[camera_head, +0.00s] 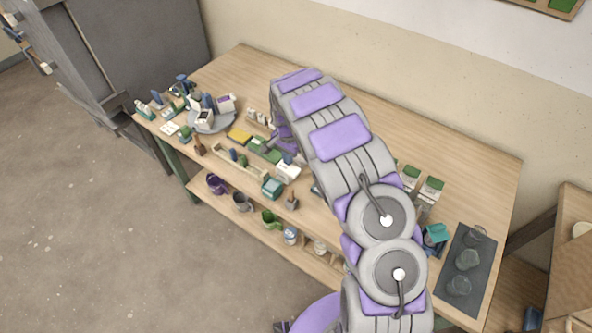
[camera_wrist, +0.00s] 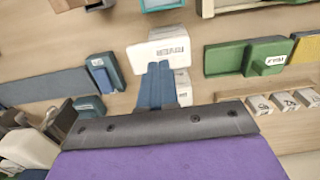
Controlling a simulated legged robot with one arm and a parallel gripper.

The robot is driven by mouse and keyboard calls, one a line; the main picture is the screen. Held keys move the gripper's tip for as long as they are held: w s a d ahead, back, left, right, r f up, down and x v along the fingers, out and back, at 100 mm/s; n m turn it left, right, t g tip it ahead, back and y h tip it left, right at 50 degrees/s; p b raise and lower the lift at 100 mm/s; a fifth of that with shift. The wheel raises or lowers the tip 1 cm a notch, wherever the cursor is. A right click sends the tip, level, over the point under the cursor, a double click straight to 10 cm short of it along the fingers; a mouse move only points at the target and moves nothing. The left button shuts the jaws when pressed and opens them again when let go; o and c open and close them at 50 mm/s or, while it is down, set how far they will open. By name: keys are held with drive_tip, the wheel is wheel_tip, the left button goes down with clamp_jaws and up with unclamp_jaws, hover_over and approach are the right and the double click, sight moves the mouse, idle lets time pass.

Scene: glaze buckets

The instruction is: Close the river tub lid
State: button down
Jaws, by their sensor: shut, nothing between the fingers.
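I cannot read the labels well enough to tell which tub is the river tub. A white tub (camera_wrist: 160,50) with a printed label lies just beyond my fingertips in the wrist view; it also shows in the head view (camera_head: 288,172). A green tub (camera_wrist: 228,60) with a labelled raised part stands to its right. A blue labelled piece (camera_wrist: 103,72) is to its left, by a long flat blue panel (camera_wrist: 40,88). My gripper (camera_wrist: 158,68) is shut and empty, its blue fingers together and overlapping the white tub's near edge; contact is unclear. My arm hides part of the bench in the head view.
The wooden bench (camera_head: 480,165) is crowded at its front edge. A yellow piece (camera_head: 238,136), a teal box (camera_head: 272,187) and a round grey tray (camera_head: 210,121) stand there. A dark mat (camera_head: 465,275) with jars is at right.

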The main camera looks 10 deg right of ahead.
sight(291, 169)
wheel_tip(291, 169, up, 7)
drive_tip(key=p, duration=0.2)
drive_tip(key=shift+s+d, duration=0.35)
idle(0.9)
drive_tip(key=s+d+r+n, duration=0.2)
drive_tip(key=s+d+r, duration=0.1)
drive_tip(key=s+r, duration=0.55)
drive_tip(key=s+d+r+n, duration=0.1)
drive_tip(key=s+d+r, duration=0.1)
drive_tip(key=s+r, duration=0.6)
drive_tip(key=s+r+n+g+b, duration=0.1)
drive_tip(key=s+n, duration=0.5)
drive_tip(key=s, duration=2.2)
drive_tip(key=shift+s+a+r+g+b, duration=0.35)
drive_tip(key=shift+s+a+r+g, duration=0.1)
drive_tip(key=shift+r, duration=0.15)
drive_tip(key=shift+w, duration=0.15)
